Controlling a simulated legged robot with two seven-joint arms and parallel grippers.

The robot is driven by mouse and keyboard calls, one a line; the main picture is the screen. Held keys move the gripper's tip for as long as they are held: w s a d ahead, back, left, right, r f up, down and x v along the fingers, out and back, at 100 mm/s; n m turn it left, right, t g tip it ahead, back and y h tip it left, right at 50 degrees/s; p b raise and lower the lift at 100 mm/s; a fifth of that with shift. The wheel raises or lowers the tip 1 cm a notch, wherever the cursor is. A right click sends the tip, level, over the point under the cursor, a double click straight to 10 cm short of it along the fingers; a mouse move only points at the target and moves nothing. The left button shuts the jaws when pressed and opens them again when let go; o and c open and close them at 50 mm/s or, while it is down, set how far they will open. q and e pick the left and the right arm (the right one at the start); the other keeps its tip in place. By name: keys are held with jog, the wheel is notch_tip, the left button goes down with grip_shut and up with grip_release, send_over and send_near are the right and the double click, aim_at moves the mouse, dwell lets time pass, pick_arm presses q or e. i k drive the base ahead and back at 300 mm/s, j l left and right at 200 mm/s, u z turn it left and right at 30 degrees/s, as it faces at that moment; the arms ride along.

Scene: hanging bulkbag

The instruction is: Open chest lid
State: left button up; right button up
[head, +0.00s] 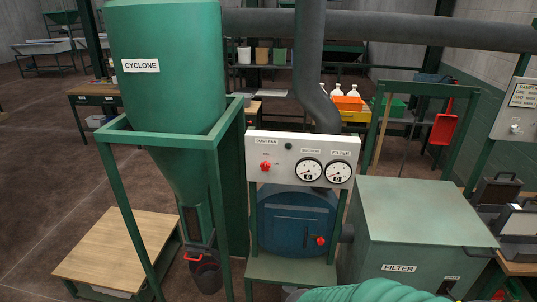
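A green box labelled FILTER (425,215) stands at the right and is the most chest-like thing in view. Its flat top looks shut, with no gap showing. A small label and a dark fitting (447,287) are on its front near the right corner. The lower front is cut off by the picture's bottom edge. Neither of my grippers shows in the head view.
A ribbed teal hose-like thing (372,291) crosses the bottom in front of the box. A gauge panel (300,158) above a blue drum (296,222) stands left of it. Further left are the green cyclone (168,95) and a wooden-topped platform (115,250).

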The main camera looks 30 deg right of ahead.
aim_at(396, 210)
jog(key=l+z, duration=0.15)
jog(key=z, duration=1.9)
jog(key=i+l+u, duration=0.25)
jog(key=i+l, duration=0.5)
jog(key=i, duration=0.1)
